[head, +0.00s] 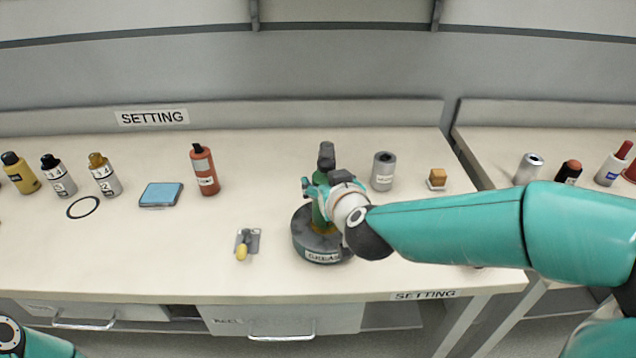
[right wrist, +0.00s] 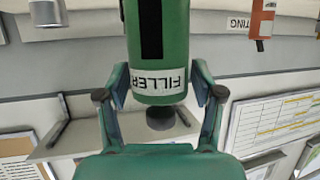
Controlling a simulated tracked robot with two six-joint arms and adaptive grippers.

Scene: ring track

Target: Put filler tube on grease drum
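The green filler tube (head: 319,213) stands roughly upright at the grease drum, with a dark top above my gripper. It fills the middle of the right wrist view (right wrist: 160,55), its FILLER label upside down. My right gripper (head: 325,193) has one finger on each side of the tube and appears closed on it. The grease drum (head: 301,240) is a dark, low, round body with a GREASE label. The tube's lower end is over the drum; my gripper and arm partly hide the joint, so I cannot tell whether it is seated. My left gripper is out of view.
A small yellow-handled item (head: 242,250) lies left of the drum. A red bottle (head: 204,170), blue pad (head: 161,194), grey cylinder (head: 383,171) and orange block (head: 437,178) stand behind. Several bottles are at the far left. The front left bench is clear.

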